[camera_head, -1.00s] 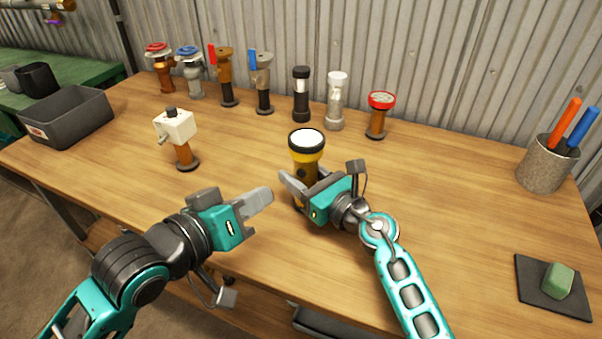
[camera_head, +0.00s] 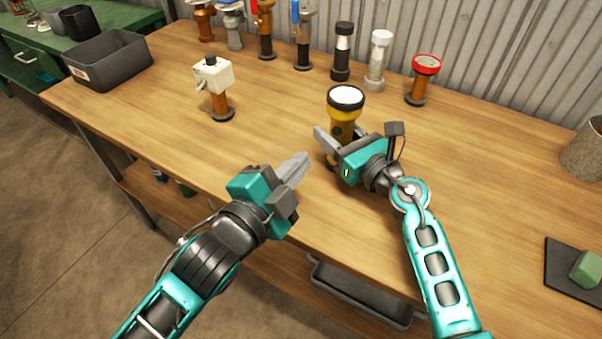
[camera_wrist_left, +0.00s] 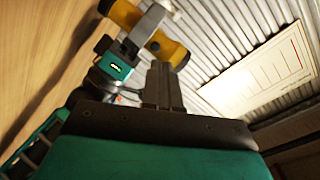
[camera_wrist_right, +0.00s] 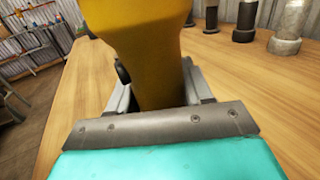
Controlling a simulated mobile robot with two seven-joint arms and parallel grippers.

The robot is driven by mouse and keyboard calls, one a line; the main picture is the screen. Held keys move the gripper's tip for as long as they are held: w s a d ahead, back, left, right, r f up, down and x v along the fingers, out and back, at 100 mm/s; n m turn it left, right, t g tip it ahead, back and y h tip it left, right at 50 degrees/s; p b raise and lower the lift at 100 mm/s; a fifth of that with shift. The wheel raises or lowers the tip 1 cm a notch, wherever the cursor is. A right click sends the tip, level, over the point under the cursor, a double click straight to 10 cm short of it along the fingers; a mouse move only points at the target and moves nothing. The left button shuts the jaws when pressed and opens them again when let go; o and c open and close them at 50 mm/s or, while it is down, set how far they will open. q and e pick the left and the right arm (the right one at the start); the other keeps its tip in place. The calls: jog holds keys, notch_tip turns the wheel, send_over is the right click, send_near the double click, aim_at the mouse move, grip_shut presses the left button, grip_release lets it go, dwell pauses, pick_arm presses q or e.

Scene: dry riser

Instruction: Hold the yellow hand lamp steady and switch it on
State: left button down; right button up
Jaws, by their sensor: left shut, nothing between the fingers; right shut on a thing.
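The yellow hand lamp (camera_head: 343,116) stands upright on the bench, its pale lens facing up inside a black rim. My right gripper (camera_head: 328,146) is shut around its yellow body. In the right wrist view the lamp body (camera_wrist_right: 150,50) fills the space between the fingers, with a dark part on its left side. My left gripper (camera_head: 301,166) is shut and empty, to the left of and nearer than the lamp, over the bench's front edge. The left wrist view shows the lamp (camera_wrist_left: 165,47) and the right gripper beyond the left fingertips (camera_wrist_left: 160,75).
Several valves and torches, such as a black torch (camera_head: 341,55) and a red-topped lamp (camera_head: 421,80), stand along the back. A white-headed fitting (camera_head: 214,77) stands left. A grey bin (camera_head: 98,60) is at far left. A green block (camera_head: 587,268) lies on a dark mat at right.

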aim_at(336, 132)
pick_arm(q)
jog(key=shift+w+d+f+m+t, duration=0.15)
jog(key=shift+w+d+m, duration=0.5)
jog(key=shift+m, duration=0.4)
jog(key=shift+w+d+f+m+t, duration=0.1)
jog(key=shift+w+d+m+t, duration=0.1)
jog(key=shift+w+d+m, duration=0.55)
jog(key=shift+w+d+f+m+t, duration=0.15)
jog(key=shift+w+d+m, duration=0.4)
jog(key=shift+m, duration=0.75)
jog(key=shift+d, duration=0.25)
jog(key=shift+x, duration=1.45)
jog(key=v, duration=0.6)
jog(key=shift+a, duration=0.1)
pick_arm(e)
jog(key=o, duration=1.4)
jog(key=shift+c, duration=0.2)
